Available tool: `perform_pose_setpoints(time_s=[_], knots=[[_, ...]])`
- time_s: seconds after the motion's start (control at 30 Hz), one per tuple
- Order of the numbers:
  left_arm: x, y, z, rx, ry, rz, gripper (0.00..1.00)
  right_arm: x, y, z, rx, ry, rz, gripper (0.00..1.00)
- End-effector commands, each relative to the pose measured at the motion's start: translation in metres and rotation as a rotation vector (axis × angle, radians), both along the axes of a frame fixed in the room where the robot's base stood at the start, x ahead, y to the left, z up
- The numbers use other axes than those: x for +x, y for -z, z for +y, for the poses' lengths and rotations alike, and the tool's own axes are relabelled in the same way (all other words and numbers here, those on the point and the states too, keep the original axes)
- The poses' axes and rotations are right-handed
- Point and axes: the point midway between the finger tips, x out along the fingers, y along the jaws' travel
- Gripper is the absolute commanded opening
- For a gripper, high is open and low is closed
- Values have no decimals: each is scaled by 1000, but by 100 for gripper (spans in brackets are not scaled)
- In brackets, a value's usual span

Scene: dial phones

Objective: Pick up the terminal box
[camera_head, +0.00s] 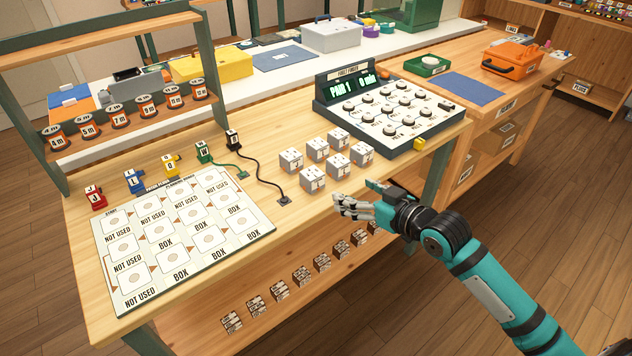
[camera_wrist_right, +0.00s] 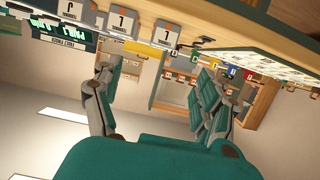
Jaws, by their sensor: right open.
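Several small light-grey terminal boxes (camera_head: 338,165) with printed labels stand in a cluster on the wooden workbench (camera_head: 310,222). In the right wrist view, lettered boxes show upside down along the top edge, one of them a grey box (camera_wrist_right: 165,32). My right gripper (camera_head: 356,198) is just in front of and to the right of the cluster, near the bench's front edge. Its fingers are spread apart and empty. In the right wrist view, the gripper (camera_wrist_right: 158,78) has nothing between its fingers. My left gripper is not in view.
A white board (camera_head: 190,232) marked BOX and NOT USED lies left. Coloured plugs (camera_head: 135,181) and black cable stand behind it. A dial console (camera_head: 392,112) with a green display stands behind the boxes. Labelled blocks (camera_head: 302,276) line a lower shelf.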

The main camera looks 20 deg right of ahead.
Motion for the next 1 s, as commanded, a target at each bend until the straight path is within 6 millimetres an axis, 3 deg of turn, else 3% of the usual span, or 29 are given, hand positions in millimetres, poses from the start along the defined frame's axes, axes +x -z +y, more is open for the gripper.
perform_pose_setpoints(time_s=[0.4, 0.73, 1.0], knots=[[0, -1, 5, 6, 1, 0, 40, 80, 26, 30, 2, 2, 1, 75], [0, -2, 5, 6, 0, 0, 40, 105, 34, 40, 1, 1, 0, 75], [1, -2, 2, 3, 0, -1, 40, 138, 46, 55, 0, 2, 1, 75]])
